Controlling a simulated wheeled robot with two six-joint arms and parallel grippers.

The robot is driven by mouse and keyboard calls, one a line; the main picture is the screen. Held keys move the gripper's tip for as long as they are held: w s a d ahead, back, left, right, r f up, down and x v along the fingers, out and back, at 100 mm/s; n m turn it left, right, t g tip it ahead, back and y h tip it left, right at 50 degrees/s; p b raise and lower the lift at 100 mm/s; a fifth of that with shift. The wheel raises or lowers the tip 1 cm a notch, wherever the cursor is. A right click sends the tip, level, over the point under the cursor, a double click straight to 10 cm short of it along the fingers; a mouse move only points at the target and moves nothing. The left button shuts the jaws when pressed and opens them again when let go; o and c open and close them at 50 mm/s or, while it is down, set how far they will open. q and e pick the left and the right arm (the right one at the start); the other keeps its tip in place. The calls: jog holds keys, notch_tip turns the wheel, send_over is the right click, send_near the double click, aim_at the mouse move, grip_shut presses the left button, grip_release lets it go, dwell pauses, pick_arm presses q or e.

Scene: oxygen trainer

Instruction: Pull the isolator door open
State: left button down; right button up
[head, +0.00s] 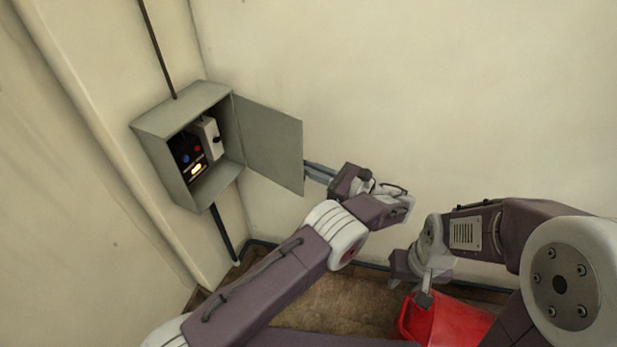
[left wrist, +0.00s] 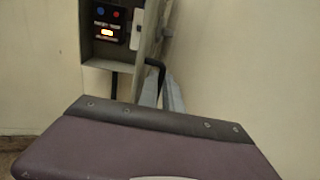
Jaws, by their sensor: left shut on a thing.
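The grey isolator box (head: 166,124) is on the left wall. Its door (head: 268,138) stands wide open, swung out to the right. My left gripper (head: 312,171) is at the door's free edge, its grey fingers partly hidden behind the door. In the left wrist view the door (left wrist: 151,38) shows nearly edge-on, and my left gripper's fingers (left wrist: 162,96) are shut on its dark handle (left wrist: 155,66). The box interior (left wrist: 107,22) shows there too. My right gripper (head: 424,297) is low by the red bucket; its finger gap is not clear.
Inside the box are blue and red round parts, a lit orange switch (head: 196,169) and a pale unit with a black knob (head: 211,138). A red bucket (head: 450,325) stands on the brown floor at lower right. Dark conduits run above and below the box.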

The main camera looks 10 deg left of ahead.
pick_arm(q)
jog(key=shift+w+g, duration=0.3)
dwell(0.4)
jog(key=c, duration=1.7)
grip_release()
jog(key=shift+a, duration=0.1)
jog(key=shift+o, duration=0.9)
jog(key=shift+a, duration=0.15)
